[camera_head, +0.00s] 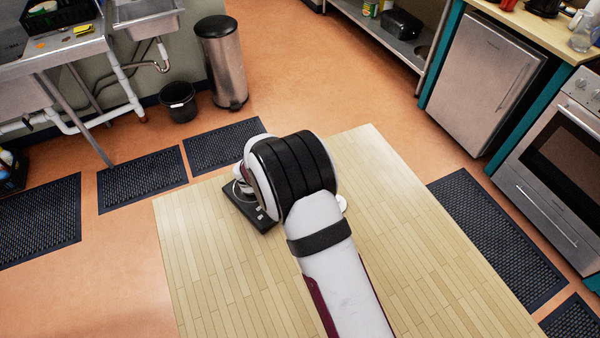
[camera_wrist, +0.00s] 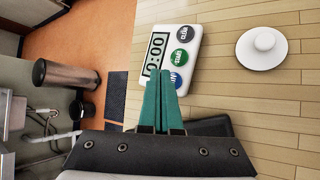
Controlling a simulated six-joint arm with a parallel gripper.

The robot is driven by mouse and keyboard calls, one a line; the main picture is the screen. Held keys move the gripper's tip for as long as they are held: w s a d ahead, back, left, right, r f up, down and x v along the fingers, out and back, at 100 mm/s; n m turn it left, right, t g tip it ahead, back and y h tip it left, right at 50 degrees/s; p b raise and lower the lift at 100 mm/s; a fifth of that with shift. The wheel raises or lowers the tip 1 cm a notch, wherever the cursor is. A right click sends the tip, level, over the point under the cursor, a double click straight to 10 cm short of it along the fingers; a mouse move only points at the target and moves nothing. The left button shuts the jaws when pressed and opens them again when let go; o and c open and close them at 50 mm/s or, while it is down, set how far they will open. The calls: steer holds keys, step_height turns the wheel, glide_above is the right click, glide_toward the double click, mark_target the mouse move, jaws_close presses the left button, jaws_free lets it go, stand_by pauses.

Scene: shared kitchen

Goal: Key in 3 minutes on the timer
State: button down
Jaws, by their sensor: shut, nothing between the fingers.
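In the wrist view, a white timer (camera_wrist: 190,33) lies on the wooden table top. Its display (camera_wrist: 155,54) appears to read 0:00, sideways in the picture, and its lower end is close to my fingers. It has a dark button (camera_wrist: 186,34), a green button (camera_wrist: 178,57) and a blue button (camera_wrist: 179,80), with sideways lettering. My gripper (camera_wrist: 164,76) is shut and empty, its green fingertips over the timer's lower end, partly covering the blue button. I cannot tell whether they touch. In the head view my arm hides the timer and fingertips.
A white round lid-like thing with a knob (camera_wrist: 264,42) lies right of the timer. A dark flat thing (camera_wrist: 216,126) shows behind my fingers. The wooden table top (camera_head: 420,250) is otherwise largely clear. A bin (camera_head: 222,62), sink and oven stand well away.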

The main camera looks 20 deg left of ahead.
steer(key=shift+f, duration=0.1)
stand_by(0.4)
steer(key=shift+f, duration=0.3)
steer(key=shift+f, duration=0.4)
stand_by(0.4)
steer(key=shift+r, duration=0.85)
steer(key=shift+r, duration=3)
